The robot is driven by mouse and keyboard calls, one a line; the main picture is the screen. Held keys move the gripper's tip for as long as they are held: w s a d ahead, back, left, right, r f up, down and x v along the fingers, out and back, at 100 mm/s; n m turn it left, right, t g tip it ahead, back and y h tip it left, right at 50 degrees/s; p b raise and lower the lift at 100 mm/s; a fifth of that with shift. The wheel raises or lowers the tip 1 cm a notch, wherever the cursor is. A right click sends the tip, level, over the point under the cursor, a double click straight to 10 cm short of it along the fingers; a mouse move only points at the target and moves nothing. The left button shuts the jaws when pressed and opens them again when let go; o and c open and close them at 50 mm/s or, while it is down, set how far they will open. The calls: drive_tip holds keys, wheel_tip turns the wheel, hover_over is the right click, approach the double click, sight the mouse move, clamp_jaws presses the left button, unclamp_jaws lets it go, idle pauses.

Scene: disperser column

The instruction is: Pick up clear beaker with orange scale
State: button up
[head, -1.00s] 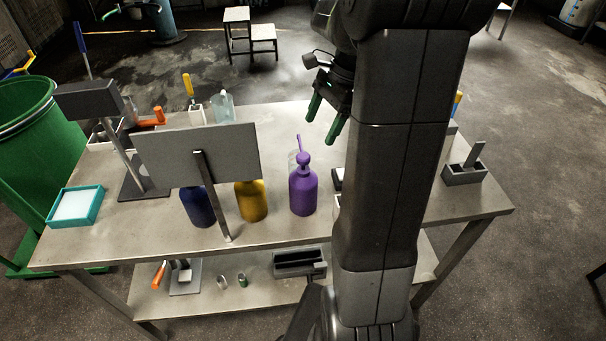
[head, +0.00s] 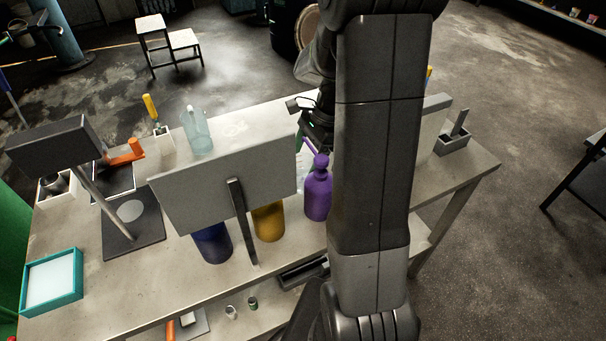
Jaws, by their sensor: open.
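A clear, bluish beaker (head: 197,132) stands upright at the back of the bench, behind the grey panel. A second clear vessel (head: 300,163) shows only in part, between the panel's right edge and the purple bottle. I cannot make out an orange scale on either. My gripper (head: 306,146), with green fingers, is open and low over the bench, just behind the purple bottle and close to this second vessel. My arm and the bottle hide part of the fingers, so I cannot tell whether they touch or surround the vessel.
The purple pump bottle (head: 318,190) stands right in front of my gripper. A grey panel (head: 225,190) on a stand blocks the middle, with yellow (head: 269,222) and blue (head: 212,244) bottles by it. A teal-rimmed tray (head: 52,280) lies at left.

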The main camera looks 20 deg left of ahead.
drive_tip(key=shift+x, duration=1.35)
drive_tip(key=c, duration=1.2)
drive_tip(key=shift+w+r, duration=0.15)
drive_tip(key=shift+r, duration=0.05)
